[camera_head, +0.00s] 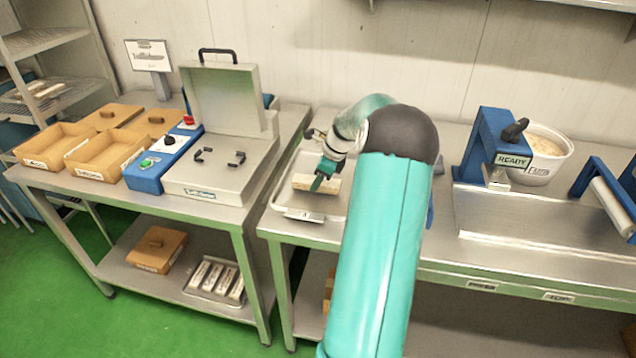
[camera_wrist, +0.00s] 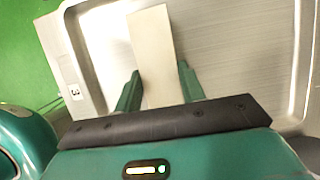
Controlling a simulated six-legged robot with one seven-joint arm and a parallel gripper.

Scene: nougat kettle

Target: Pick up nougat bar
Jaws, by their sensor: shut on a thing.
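The nougat bar (camera_head: 304,182) is a pale, cream-coloured block over the metal tray on the middle table. My gripper (camera_head: 322,181) is on it, with a green finger showing across its near side. In the wrist view the bar (camera_wrist: 152,55) runs lengthwise between the two green fingertips of my gripper (camera_wrist: 158,85), and its far end sticks out beyond them. My gripper is shut on the bar. I cannot tell whether the bar touches the tray or is slightly above it.
Left stands a metal machine with an open lid (camera_head: 225,98) and several tan boxes (camera_head: 54,143). Right stand a blue press (camera_head: 489,140) and a white tub (camera_head: 541,172).

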